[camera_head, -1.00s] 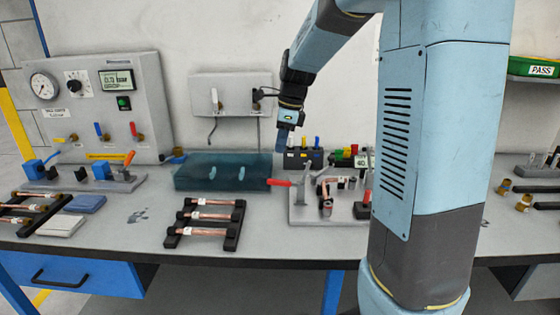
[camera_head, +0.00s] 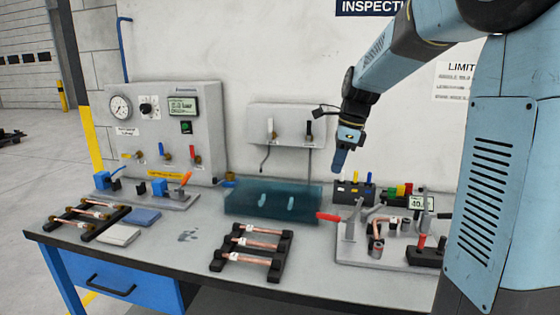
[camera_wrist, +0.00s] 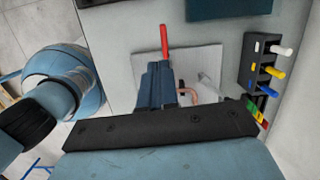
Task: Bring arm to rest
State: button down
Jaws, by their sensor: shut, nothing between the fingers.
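My gripper (camera_head: 339,160) hangs from my blue arm in the head view, pointing down above the back of the bench. It is shut and empty. In the wrist view my gripper (camera_wrist: 158,75) shows as blue fingers together, in front of a grey fixture plate (camera_wrist: 205,65) with a red-handled clamp (camera_wrist: 165,42). In the head view it is above and left of that plate (camera_head: 400,252), near the black block with coloured handles (camera_head: 354,188), and apart from the bench.
A teal translucent tray (camera_head: 275,203) lies on the bench below and left of my gripper. A rack of copper tubes (camera_head: 252,250) stands at the front middle, another (camera_head: 88,218) at the left. A gauge panel (camera_head: 160,130) stands behind. Air above the bench's left half is free.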

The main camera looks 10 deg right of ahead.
jog(key=s+r+n+t+h, duration=0.1)
jog(key=s+n+t, duration=0.3)
jog(key=s+n, duration=1.7)
jog(key=s+h, duration=0.1)
jog(key=s, duration=0.4)
jog(key=shift+d+r+t, duration=0.15)
jog(key=shift+d+t, duration=0.15)
jog(key=shift+d, duration=0.1)
